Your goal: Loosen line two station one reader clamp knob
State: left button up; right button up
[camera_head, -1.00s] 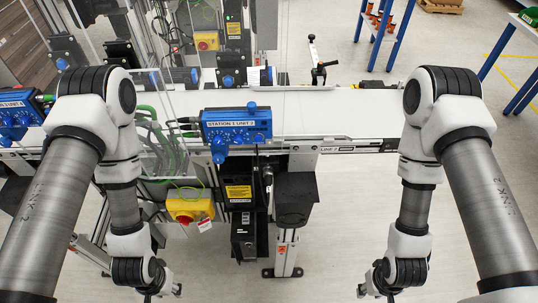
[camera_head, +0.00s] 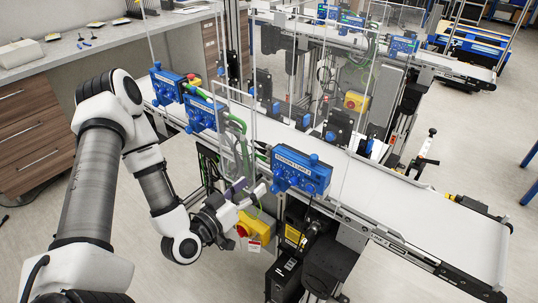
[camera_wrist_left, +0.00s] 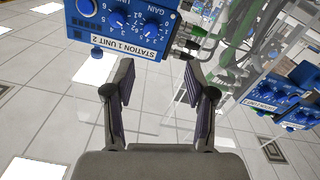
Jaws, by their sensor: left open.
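The blue station 1 unit 2 box (camera_head: 302,172) is mounted at the near edge of the closest conveyor. A blue knob (camera_head: 281,184) sticks out at its lower left, and another is on top. I cannot tell which is the reader clamp knob. My left gripper (camera_head: 250,190) is just left of the box, apart from it. In the left wrist view the box (camera_wrist_left: 122,28) appears upside down, with dials and a readable label, beyond the fingertips. A blue knob (camera_wrist_left: 97,52) shows at its edge. My left gripper (camera_wrist_left: 158,78) is open and empty there. My right gripper is out of view.
More blue units (camera_head: 205,114) stand left along the conveyor (camera_head: 385,190). A clear panel and green cables (camera_head: 240,135) are close behind my left gripper. A yellow box with a red button (camera_head: 258,225) is below it. Floor at the lower right is clear.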

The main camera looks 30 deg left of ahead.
aim_at(273, 190)
pick_arm(q)
jog(key=w+f+b, duration=0.1)
jog(key=w+f, duration=0.1)
jog(key=w+d+f+b, duration=0.1)
jog(key=w+f+b, duration=0.1)
jog(key=w+f, duration=0.1)
jog(key=w+d+f+b, duration=0.1)
jog(key=w+f+b, duration=0.1)
jog(key=shift+w+f, duration=0.25)
jog(key=shift+w, duration=0.1)
jog(key=shift+w+a+r, duration=0.1)
jog(key=shift+w+a, duration=0.1)
jog(key=shift+c, duration=0.3)
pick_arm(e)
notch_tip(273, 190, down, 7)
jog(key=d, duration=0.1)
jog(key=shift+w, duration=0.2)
pick_arm(q)
grip_shut()
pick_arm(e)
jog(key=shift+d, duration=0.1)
